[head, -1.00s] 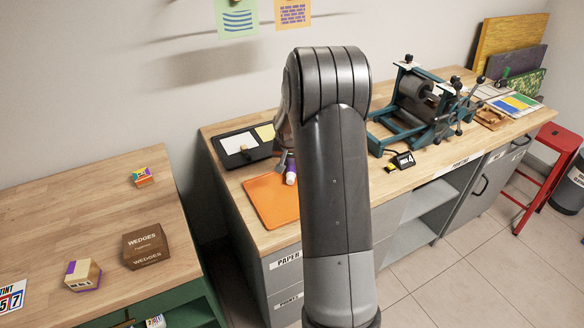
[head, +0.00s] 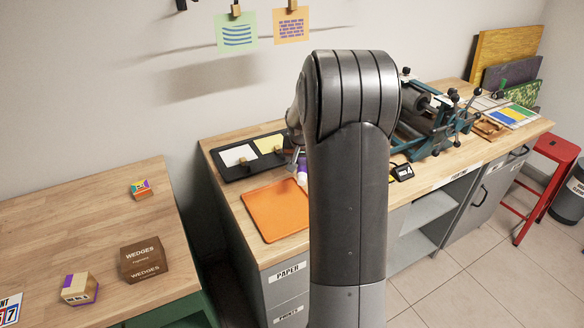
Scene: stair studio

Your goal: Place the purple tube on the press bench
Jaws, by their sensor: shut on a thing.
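The purple tube (head: 302,170) with a white end shows just left of my arm, over the right edge of the orange mat on the press bench. My gripper (head: 299,152) is shut on the tube; my arm hides most of the gripper and part of the tube. I cannot tell whether the tube touches the bench. The press bench (head: 262,248) has a wooden top and grey drawers, and it runs from the middle to the right.
An orange mat (head: 270,212) and a black tray (head: 234,172) with white and yellow sheets lie on the bench. A teal press (head: 435,135) stands right of my arm. The left table holds a brown wedges box (head: 144,260) and small boxes. A red stool (head: 545,190) stands at right.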

